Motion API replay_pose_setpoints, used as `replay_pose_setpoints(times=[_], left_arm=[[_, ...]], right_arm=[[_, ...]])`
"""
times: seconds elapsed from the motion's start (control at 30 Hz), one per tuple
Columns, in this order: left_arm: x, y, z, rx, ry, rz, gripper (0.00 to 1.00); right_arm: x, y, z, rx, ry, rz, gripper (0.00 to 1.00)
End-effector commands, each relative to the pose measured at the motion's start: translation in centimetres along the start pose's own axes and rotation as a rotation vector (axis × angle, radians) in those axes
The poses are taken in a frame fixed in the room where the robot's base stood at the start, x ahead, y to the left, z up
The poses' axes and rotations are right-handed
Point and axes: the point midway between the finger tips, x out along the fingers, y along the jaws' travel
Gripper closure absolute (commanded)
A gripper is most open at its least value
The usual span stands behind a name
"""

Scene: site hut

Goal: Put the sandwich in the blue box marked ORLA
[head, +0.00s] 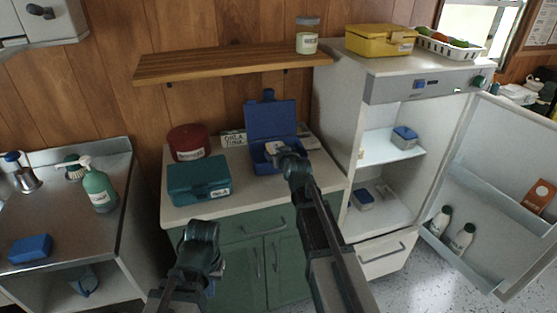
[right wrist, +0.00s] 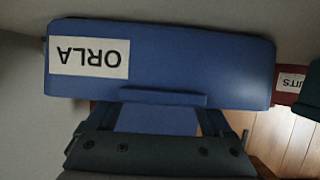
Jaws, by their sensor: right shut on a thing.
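The blue box (head: 258,166) stands open on the counter with its lid (head: 270,120) upright at the back. Its ORLA label shows upside down on the blue face in the right wrist view (right wrist: 88,57). My right gripper (head: 275,156) is low over the box opening. A small pale thing, which looks like the sandwich (head: 272,147), is at its fingertips, inside or just above the box; my arm partly hides it. The right gripper is shut on it. In the right wrist view the held thing is not clear. My left gripper (head: 203,235) hangs in front of the counter, its jaws unclear.
A teal box (head: 198,180) and a red tin (head: 190,142) stand left of the blue box. A wooden shelf (head: 220,65) is above. The open fridge (head: 340,120) stands to the right. A sink counter with a green bottle (head: 100,190) is at the left.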

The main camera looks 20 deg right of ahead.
Motion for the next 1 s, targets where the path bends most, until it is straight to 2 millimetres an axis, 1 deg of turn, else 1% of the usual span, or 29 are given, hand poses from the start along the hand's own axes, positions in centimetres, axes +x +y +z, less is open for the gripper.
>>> replay_pose_setpoints(times=[0.03,0.23,0.37,0.4,0.47,0.7,0.87,1.0], left_arm=[[0.2,0.0,0.0,0.000,0.000,0.000,1.00],[0.0,0.0,0.0,0.000,0.000,0.000,1.00],[0.5,0.0,0.0,0.000,0.000,0.000,1.00],[0.4,0.0,0.0,0.000,0.000,0.000,1.00],[0.3,0.0,0.0,0.000,0.000,0.000,1.00],[0.3,0.0,0.0,0.000,0.000,0.000,1.00],[-0.2,0.0,0.0,0.000,0.000,0.000,1.00],[-0.7,-0.1,0.0,0.000,0.000,0.000,1.00]], right_arm=[[0.1,0.0,0.2,0.000,0.001,0.000,0.79],[0.0,0.0,0.0,0.000,0.001,0.000,0.79],[0.2,0.0,0.4,0.000,0.001,0.000,0.79],[0.1,0.0,0.3,0.000,0.000,0.000,0.12],[0.1,0.0,0.3,0.000,0.000,0.000,0.01],[0.1,0.0,0.3,0.000,0.000,0.000,0.00],[-0.1,0.0,-0.2,0.000,0.000,0.000,0.00],[-1.7,0.0,-0.1,0.000,0.000,0.000,0.00]])
